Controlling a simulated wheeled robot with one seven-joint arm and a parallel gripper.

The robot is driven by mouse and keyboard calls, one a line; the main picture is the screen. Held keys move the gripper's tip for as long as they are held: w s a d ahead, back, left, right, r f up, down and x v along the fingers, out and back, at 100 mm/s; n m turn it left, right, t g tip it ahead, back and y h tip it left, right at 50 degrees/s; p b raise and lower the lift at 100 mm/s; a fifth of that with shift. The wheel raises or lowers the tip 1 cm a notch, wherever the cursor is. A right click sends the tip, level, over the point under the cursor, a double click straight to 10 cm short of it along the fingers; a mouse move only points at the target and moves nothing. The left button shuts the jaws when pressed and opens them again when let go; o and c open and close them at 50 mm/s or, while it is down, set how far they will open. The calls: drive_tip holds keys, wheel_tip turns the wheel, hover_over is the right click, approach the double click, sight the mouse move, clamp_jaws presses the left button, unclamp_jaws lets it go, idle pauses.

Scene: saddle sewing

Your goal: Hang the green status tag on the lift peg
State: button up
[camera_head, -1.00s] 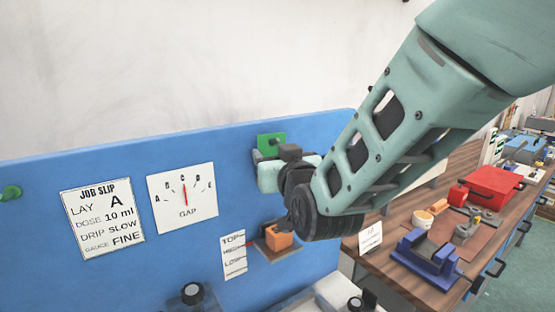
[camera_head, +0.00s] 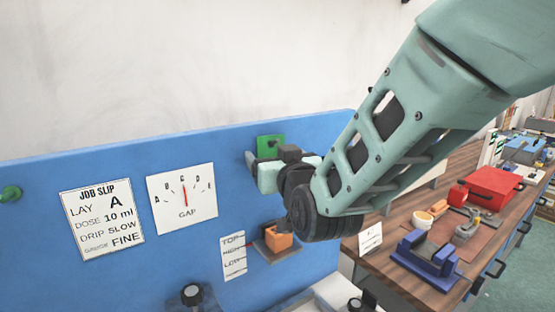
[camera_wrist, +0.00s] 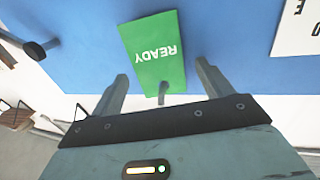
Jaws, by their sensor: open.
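The green status tag (camera_head: 270,146) is against the blue board, its lower part hidden behind my gripper (camera_head: 252,168). In the wrist view the tag (camera_wrist: 153,50) reads READY, upside down in the picture. A small grey peg (camera_wrist: 163,88) sticks out at the tag's near edge, and the tag appears to hang on it. My gripper (camera_wrist: 162,74) is open, with one finger on each side of the tag's peg end. Neither finger clearly touches the tag.
A dark round-headed peg (camera_wrist: 36,50) stands out at left in the wrist view. The blue board (camera_head: 110,275) carries a job slip (camera_head: 102,218), gap dial (camera_head: 183,198), green knob (camera_head: 11,193) and orange block (camera_head: 279,236). A wooden bench (camera_head: 395,285) is at right.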

drive_tip(key=b+v, duration=0.6)
drive_tip(key=v, duration=1.1)
drive_tip(key=s+f+n+g, duration=0.1)
drive_tip(key=s+f+g, duration=0.15)
drive_tip(key=f, duration=0.25)
drive_tip(key=s+a+f+n+g+b, duration=0.1)
drive_tip(key=s+f+g, duration=0.1)
drive_tip(key=f+g, duration=0.25)
drive_tip(key=s+f+n+g, duration=0.2)
drive_tip(key=f+g, duration=0.1)
drive_tip(key=f, duration=0.3)
drive_tip(key=s+d+f+g+h, duration=0.5)
drive_tip(key=s+d+f+g, duration=0.1)
drive_tip(key=s+d, duration=0.3)
drive_tip(key=shift+d+f+g+b, duration=0.3)
drive_tip(key=shift+d+g+b, duration=0.2)
drive_tip(key=shift+d, duration=0.3)
